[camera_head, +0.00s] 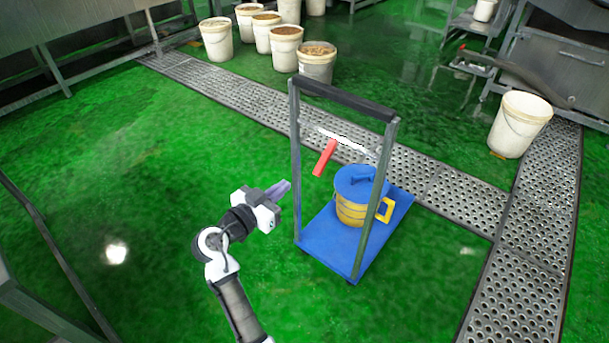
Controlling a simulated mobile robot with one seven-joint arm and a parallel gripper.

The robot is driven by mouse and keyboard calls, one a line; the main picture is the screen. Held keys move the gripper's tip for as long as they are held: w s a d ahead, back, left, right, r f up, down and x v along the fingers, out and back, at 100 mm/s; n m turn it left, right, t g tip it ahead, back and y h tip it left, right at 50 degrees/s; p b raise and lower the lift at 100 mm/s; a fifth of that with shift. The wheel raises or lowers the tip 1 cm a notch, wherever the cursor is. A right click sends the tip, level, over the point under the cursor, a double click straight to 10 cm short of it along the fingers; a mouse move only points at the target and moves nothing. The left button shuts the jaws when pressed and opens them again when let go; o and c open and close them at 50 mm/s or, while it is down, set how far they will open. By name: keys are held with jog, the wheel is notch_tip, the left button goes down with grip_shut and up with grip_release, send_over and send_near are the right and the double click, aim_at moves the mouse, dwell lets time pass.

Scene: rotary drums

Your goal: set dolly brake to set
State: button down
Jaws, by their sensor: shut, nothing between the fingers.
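A dolly with a blue deck (322,239) and a tall grey handle frame with a dark top bar (342,98) stands at the centre right. A red lever (325,157) hangs tilted from a pale crossbar (343,139) inside the frame; it looks like the brake lever. My gripper (286,187) is left of the frame, below and left of the red lever, and apart from both. Its fingers are shut and empty. A yellow pot (350,212) with a blue lid (358,181) stands on the deck, partly behind the right post.
A perforated metal drain cover (238,99) runs behind the dolly and down the right side. Several white buckets (216,40) stand at the back, and another bucket (519,124) stands at the right. Green floor (120,180) left of the dolly is open.

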jog(key=p, duration=0.3)
send_near(320, 165)
notch_tip(320, 165, up, 3)
jog(key=w+d, duration=0.2)
jog(key=w+f, duration=0.1)
jog(key=w+d+f, duration=0.1)
jog(key=shift+w+d+f+p, duration=0.1)
jog(key=shift+w+f+p, duration=0.1)
jog(key=shift+f+p, duration=0.1)
jog(key=shift+w+d+f, duration=0.15)
jog(key=shift+w+f, duration=0.05)
jog(key=shift+f, duration=0.15)
jog(key=shift+f+b, duration=0.15)
jog(key=shift+b, duration=0.15)
